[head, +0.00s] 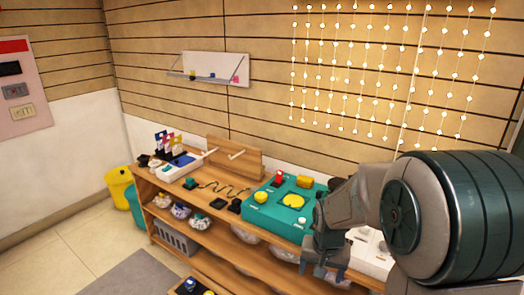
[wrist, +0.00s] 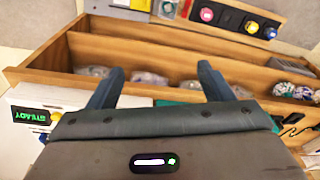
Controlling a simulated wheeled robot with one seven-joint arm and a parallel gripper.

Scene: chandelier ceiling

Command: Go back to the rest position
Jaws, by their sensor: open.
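My gripper (head: 325,268) hangs at the front edge of the wooden shelf unit (head: 213,228), to the right of centre in the head view. In the wrist view my gripper (wrist: 160,82) has its two dark fingers spread wide apart with nothing between them. Beyond the fingers the wrist view shows the shelf unit (wrist: 150,50) with wrapped bundles on its shelf. My arm covers the right end of the unit in the head view.
A teal box (head: 262,222) with yellow and red parts stands on the unit, left of my gripper. A white panel (head: 370,255) lies partly behind my arm. Yellow and teal bins (head: 119,187) stand at the far left. The floor (head: 70,235) is open at the left front.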

